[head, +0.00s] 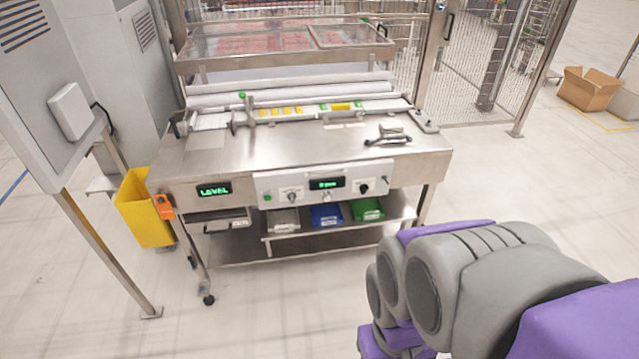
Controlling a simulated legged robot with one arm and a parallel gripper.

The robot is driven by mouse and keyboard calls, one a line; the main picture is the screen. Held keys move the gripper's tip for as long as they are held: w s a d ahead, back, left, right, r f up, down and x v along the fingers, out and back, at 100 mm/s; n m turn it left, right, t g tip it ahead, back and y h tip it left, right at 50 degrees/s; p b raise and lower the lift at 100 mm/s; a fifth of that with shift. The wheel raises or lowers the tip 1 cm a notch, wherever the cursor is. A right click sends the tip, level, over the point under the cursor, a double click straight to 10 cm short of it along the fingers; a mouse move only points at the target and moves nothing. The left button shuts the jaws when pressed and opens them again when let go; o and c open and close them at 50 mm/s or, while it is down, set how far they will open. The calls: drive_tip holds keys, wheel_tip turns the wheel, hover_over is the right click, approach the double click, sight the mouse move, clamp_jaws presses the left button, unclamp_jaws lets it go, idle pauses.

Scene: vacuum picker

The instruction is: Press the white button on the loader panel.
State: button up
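The loader panel (345,171) is a white strip on the front of a steel table, in the middle of the head view. My grey and purple arm fills the lower right, in front of the table and apart from the panel. My gripper cannot be made out.
The steel table (205,164) has a second display reading LEVEL at left. Grey, blue and green bins sit on the shelf below. A yellow bin (140,212) hangs at left beside a grey cabinet (50,90). The floor in front is clear.

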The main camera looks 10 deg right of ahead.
idle(0.3)
clamp_jaws()
idle(1.6)
